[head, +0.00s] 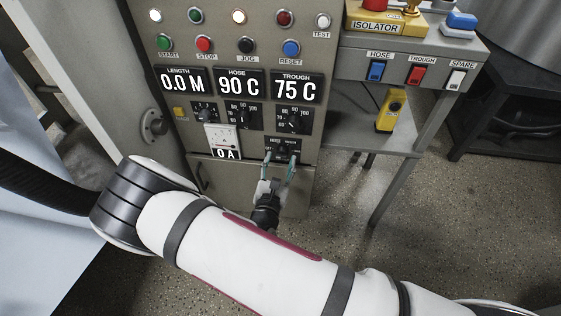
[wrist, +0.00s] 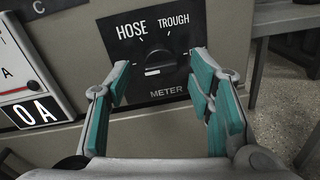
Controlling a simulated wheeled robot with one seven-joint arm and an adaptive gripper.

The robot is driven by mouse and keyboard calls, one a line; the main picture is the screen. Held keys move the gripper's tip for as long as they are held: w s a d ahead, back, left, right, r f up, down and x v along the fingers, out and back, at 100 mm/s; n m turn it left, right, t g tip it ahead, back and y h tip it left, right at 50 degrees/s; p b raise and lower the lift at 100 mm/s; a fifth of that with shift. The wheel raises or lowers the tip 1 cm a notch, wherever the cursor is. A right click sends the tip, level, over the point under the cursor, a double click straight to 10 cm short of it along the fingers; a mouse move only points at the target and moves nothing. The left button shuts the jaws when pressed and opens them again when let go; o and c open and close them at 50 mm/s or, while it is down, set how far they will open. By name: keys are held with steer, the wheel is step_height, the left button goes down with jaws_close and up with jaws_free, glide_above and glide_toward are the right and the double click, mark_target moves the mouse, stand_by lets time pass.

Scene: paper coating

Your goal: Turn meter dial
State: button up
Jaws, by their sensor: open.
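The meter dial (wrist: 158,60) is a round black knob on a black plate in the wrist view. The plate (wrist: 125,50) is marked HOSE at upper left, TROUGH at upper right and METER below. A pale bar shows on the knob's lower front; I cannot tell which label it points to. My gripper (wrist: 164,98) is open, with its teal-padded fingers to the left and right of the dial and apart from it. In the head view my gripper (head: 281,168) is in front of the meter plate (head: 284,145), low on the cabinet, partly covering it.
An ammeter (head: 222,138) reading 0 A is left of the meter plate. Temperature dials (head: 294,119) and displays sit above. A grey side table (head: 400,70) with switches and a yellow pendant (head: 391,110) stands to the right. Speckled floor (head: 450,210) is open at lower right.

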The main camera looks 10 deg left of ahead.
steer(key=shift+w+d, duration=0.1)
steer(key=shift+w, duration=0.6)
jaws_close()
steer(key=shift+m, duration=0.3)
steer(key=shift+r+m+p, duration=0.15)
steer(key=shift+m+p, duration=0.75)
steer(key=shift+p, duration=0.05)
steer(key=m+p, duration=0.2)
steer(key=m, duration=0.1)
steer(key=m+p, duration=0.2)
steer(key=m, duration=0.3)
steer(key=shift+m+g+p, duration=0.3)
steer(key=shift+m, duration=0.1)
